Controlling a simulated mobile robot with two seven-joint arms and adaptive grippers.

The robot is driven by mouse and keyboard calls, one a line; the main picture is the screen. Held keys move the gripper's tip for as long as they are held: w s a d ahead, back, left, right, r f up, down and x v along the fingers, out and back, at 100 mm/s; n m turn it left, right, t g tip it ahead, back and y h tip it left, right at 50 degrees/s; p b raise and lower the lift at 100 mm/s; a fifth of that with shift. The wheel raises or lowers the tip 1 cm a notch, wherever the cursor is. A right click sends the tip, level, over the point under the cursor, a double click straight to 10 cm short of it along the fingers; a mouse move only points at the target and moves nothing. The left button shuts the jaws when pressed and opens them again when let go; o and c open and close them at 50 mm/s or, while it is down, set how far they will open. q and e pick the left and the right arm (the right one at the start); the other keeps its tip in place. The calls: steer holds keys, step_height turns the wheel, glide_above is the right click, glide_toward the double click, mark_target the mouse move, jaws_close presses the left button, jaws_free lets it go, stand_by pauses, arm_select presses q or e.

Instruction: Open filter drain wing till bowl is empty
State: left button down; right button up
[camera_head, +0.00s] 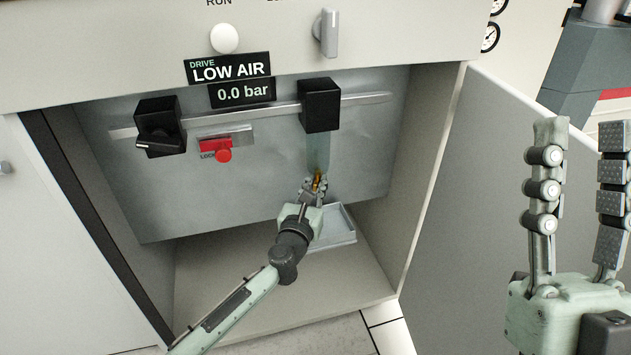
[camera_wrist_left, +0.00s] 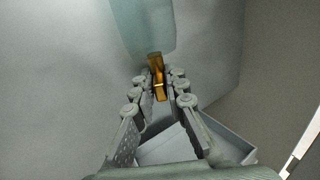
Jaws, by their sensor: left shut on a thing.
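The filter (camera_head: 320,105) has a black head on the pipe inside the open cabinet, with a translucent bluish bowl (camera_head: 318,148) below it. The brass drain wing (camera_head: 317,181) sits at the bowl's bottom and also shows in the left wrist view (camera_wrist_left: 157,80). My left gripper (camera_head: 315,186) is shut on the drain wing from below; its fingers hide part of it. The bowl's lower end shows in the left wrist view (camera_wrist_left: 145,30); the liquid level in it is hard to tell. My right gripper (camera_head: 582,135) is open and empty at the right.
A grey tray (camera_head: 342,236) lies on the cabinet floor below the filter. A black valve (camera_head: 158,130) and a red lockout piece (camera_head: 223,155) are on the panel at left. The display (camera_head: 242,92) reads 0.0 bar under LOW AIR. The cabinet door (camera_head: 480,160) stands open at right.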

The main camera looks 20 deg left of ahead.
arm_select(q)
steer(key=shift+d+n+y, duration=0.1)
steer(key=shift+n+y, duration=0.5)
steer(key=shift+y, duration=0.3)
steer(key=c, duration=1.6)
jaws_free()
steer(key=shift+s, duration=0.1)
steer(key=s+d, duration=0.1)
steer(key=s, duration=1)
steer(key=shift+s+d, duration=0.35)
steer(key=shift+d, duration=0.05)
